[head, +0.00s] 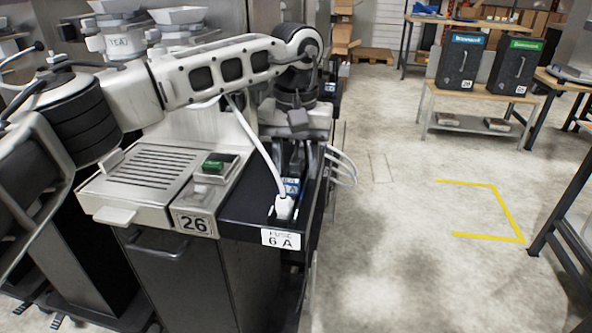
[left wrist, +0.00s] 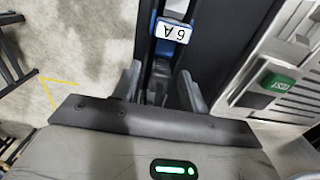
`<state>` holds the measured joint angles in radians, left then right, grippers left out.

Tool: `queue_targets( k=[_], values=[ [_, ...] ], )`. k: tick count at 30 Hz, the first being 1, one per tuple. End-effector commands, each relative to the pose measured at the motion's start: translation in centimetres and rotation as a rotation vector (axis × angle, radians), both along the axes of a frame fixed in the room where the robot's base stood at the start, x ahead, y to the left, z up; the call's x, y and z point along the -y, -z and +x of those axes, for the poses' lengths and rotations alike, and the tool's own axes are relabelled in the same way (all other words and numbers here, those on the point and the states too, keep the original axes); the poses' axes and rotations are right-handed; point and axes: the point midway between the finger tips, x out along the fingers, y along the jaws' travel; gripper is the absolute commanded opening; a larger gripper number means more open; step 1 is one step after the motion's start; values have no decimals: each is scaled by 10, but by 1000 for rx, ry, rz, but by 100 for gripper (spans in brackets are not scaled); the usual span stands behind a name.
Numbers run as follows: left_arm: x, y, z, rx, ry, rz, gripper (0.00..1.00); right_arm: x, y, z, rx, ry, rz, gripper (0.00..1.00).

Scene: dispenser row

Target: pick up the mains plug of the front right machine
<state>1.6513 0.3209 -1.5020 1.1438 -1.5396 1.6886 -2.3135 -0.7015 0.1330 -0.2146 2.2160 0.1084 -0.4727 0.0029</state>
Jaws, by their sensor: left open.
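The front right machine (head: 165,170), labelled 26, has a dark side ledge. A white plug (head: 284,206) with a white cable rising from it stands near the ledge's front end. My left gripper (head: 298,163) points down over the ledge, behind the blue part. Its fingers show apart in the left wrist view (left wrist: 160,80). A dark grey shape lies between them; I cannot tell what it is. My right gripper is out of view.
A green button (head: 213,163) sits on the machine left of the ledge. White cables (head: 342,165) loop out at the ledge's right side. A bench with two dark boxes (head: 461,62) stands at the back right. The floor to the right, with yellow tape (head: 490,212), is clear.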

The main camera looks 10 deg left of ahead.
Motion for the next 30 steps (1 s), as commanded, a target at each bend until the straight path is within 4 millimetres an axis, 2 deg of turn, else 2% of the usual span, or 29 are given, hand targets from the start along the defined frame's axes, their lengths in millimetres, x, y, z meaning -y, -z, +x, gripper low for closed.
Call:
queue_targets(
  k=[4,5,9,10,22,26,29,30],
  values=[
    [0,0,0,1,0,0,44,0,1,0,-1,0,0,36],
    [0,0,0,1,0,0,41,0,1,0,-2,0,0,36],
    [0,-1,0,1,0,0,2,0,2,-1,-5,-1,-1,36],
    [0,-1,0,1,0,0,0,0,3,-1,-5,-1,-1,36],
    [0,-6,0,3,1,-1,0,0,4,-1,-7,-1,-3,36],
    [1,-19,1,5,1,-2,0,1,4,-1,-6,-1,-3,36],
    [1,-35,1,5,2,-3,0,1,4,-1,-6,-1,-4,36],
    [2,-41,-6,5,5,-3,0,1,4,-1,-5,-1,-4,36]
  ],
)
